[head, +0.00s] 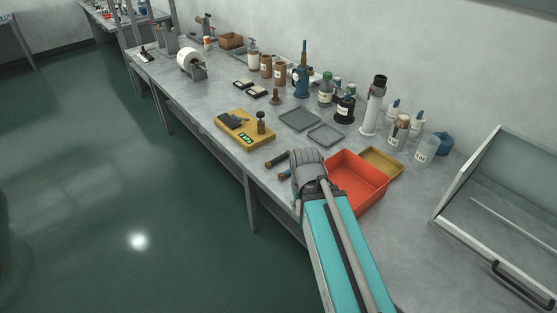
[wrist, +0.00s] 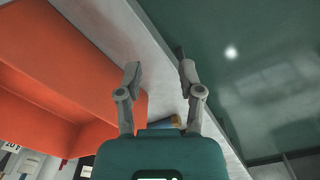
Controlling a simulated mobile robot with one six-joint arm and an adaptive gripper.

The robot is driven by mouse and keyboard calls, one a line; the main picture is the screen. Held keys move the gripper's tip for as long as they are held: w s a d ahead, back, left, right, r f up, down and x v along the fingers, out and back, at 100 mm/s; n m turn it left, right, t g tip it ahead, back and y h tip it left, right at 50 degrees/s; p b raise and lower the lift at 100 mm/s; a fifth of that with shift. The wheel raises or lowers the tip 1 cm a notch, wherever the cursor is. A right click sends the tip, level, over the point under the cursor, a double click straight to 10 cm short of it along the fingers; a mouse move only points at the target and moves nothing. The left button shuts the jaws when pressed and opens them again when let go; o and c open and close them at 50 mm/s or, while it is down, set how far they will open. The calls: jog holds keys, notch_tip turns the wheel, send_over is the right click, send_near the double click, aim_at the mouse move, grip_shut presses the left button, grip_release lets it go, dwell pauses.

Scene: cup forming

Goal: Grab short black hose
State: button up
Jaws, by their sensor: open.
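Two short dark cylindrical pieces with brownish ends lie on the bench in the head view, just left of my arm: an upper one (head: 279,159) and a lower one (head: 285,175). I cannot tell for certain which is the short black hose. In the wrist view my gripper (wrist: 159,73) is open, its two fingers apart over the bench edge, with nothing between the tips. A bluish and tan piece (wrist: 164,123) shows partly behind the gripper body, mostly hidden. My gripper cannot be made out in the head view.
An orange-red bin (head: 365,164) stands right beside my arm; its wall also fills the left of the wrist view (wrist: 60,60). A yellow tray (head: 382,162) is behind it. The bench edge is close.

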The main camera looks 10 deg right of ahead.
jog(key=shift+o, duration=0.8)
jog(key=shift+w+f, duration=0.15)
jog(key=w+f+n+h+b, duration=0.1)
jog(key=w+n, duration=0.1)
jog(key=w+a+f+n+h+b, duration=0.1)
jog(key=w+n, duration=0.1)
jog(key=w+n+h+b, duration=0.1)
jog(key=w+n, duration=0.1)
jog(key=shift+a+f+t+h+b, duration=0.3)
jog(key=shift+f+b, duration=0.1)
jog(key=w+a+n+h+b, duration=0.1)
jog(key=n, duration=0.1)
jog(key=w+a+n+h+b, duration=0.1)
jog(key=w, duration=0.1)
jog(key=w+a+n+t+b, duration=0.1)
jog(key=w+n, duration=0.1)
jog(key=shift+f+n+h, duration=0.3)
jog(key=shift+f+h, duration=0.1)
jog(key=w+a+r+n+t+h+b, duration=0.2)
jog(key=w+a+n+t+h+b, duration=0.3)
jog(key=w+a+n, duration=0.4)
jog(key=a+n, duration=0.3)
jog(key=a, duration=0.1)
jog(key=shift+r+b, duration=0.3)
jog(key=shift+r, duration=0.1)
jog(key=shift+w, duration=0.1)
